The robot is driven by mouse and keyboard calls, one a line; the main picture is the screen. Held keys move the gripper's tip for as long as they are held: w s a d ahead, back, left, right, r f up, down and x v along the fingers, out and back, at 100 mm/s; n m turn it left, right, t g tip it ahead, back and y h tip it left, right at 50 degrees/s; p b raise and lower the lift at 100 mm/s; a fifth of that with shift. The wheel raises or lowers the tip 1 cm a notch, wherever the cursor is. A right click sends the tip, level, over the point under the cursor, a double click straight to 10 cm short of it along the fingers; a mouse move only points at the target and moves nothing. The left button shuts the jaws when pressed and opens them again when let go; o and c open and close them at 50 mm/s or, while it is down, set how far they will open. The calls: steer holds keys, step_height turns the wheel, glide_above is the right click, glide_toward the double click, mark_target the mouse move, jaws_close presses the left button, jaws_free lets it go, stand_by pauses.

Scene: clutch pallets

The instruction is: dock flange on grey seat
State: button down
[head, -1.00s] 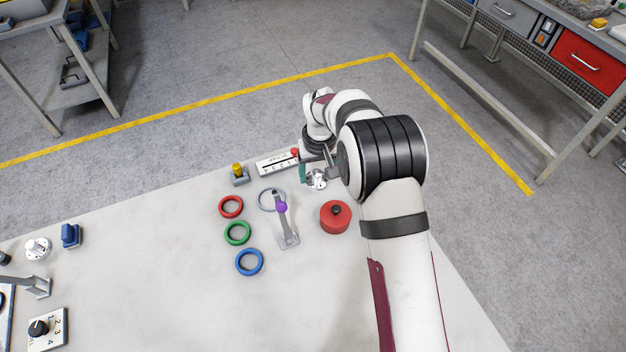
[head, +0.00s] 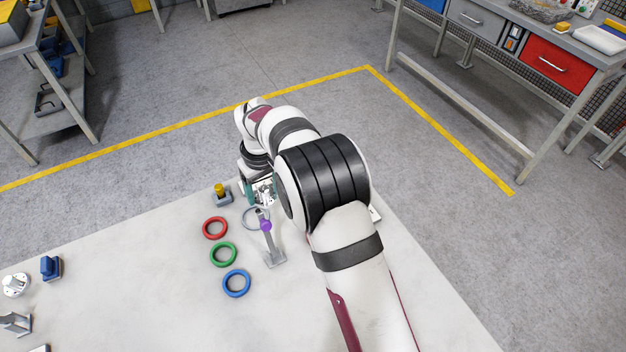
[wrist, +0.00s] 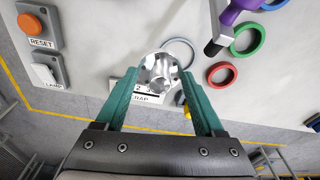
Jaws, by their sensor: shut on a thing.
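A silver flange (wrist: 161,88) with holes is between the two teal fingers of my gripper (wrist: 160,78) in the wrist view; the fingers are shut on it. In the head view my gripper (head: 262,192) is at the table's far edge, partly hidden by my arm. The grey seat, a thin ring (head: 246,219), lies flat on the table, just nearer than my gripper. In the wrist view the grey ring (wrist: 190,43) shows just beyond the flange, which overlaps it in the picture. I cannot tell the flange's height above the table.
A lever with a purple knob (head: 266,226) stands close beside the grey ring. Red (head: 215,228), green (head: 223,254) and blue (head: 236,283) rings lie nearby. A yellow-topped block (head: 221,195) is to the left. A reset button (wrist: 31,25) shows in the wrist view.

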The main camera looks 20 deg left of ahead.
steer(key=s+a, duration=0.2)
steer(key=a, duration=0.1)
glide_above(255, 217)
steer(key=shift+n, duration=0.4)
steer(key=f, duration=0.5)
steer(key=shift+s+d, duration=0.15)
steer(key=shift+s, duration=0.05)
steer(key=shift+f, duration=0.7)
steer(key=shift+f, duration=0.45)
steer(key=shift+c, duration=1.4)
jaws_free()
step_height(255, 217, up, 11)
steer(key=d, duration=0.1)
steer(key=shift+s, duration=0.35)
steer(key=shift+d, duration=0.1)
